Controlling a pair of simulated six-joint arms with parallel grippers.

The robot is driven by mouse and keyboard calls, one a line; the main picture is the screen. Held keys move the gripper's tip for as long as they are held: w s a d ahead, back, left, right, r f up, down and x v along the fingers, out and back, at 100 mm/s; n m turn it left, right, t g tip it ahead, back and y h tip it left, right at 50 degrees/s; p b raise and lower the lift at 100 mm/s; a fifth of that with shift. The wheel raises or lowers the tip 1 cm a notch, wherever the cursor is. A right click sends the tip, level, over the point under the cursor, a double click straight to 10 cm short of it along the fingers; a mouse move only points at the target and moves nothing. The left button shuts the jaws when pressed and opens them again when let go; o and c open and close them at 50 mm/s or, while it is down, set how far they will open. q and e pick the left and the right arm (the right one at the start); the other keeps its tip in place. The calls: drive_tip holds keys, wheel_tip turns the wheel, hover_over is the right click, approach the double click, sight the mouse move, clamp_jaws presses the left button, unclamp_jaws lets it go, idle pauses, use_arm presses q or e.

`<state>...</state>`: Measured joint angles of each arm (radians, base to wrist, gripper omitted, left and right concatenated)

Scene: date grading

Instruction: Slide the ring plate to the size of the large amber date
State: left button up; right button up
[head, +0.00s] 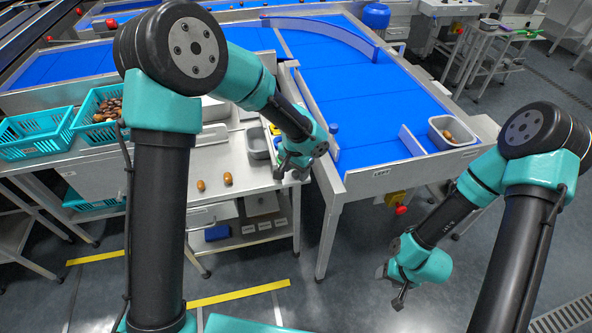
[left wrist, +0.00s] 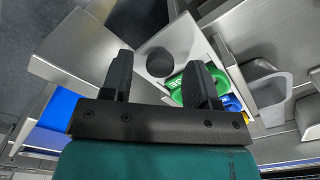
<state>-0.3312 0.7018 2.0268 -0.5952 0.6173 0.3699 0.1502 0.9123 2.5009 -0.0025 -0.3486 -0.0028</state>
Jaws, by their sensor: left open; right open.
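Two amber-brown dates (head: 201,185) (head: 228,178) lie apart on the steel table left of my left gripper; I cannot tell which is the large one. My left gripper (head: 292,168) is open and empty over the table's right end. In the left wrist view, its spread fingers (left wrist: 160,72) frame a pale plate (left wrist: 181,36) with a round dark opening. A green lettered piece (left wrist: 176,83) with blue and yellow parts beside it is partly hidden by the right finger; this appears to be the ring plate. My right gripper (head: 394,288) is open and empty above the floor.
Teal crates (head: 35,148), one with many dates, are at the left. The blue conveyor (head: 345,90) with raised sides lies right of my left gripper. The table's front is clear.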

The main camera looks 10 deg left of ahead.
use_arm(q)
drive_tip(key=shift+f, duration=0.15)
drive_tip(key=shift+c, duration=0.2)
clamp_jaws()
idle(0.3)
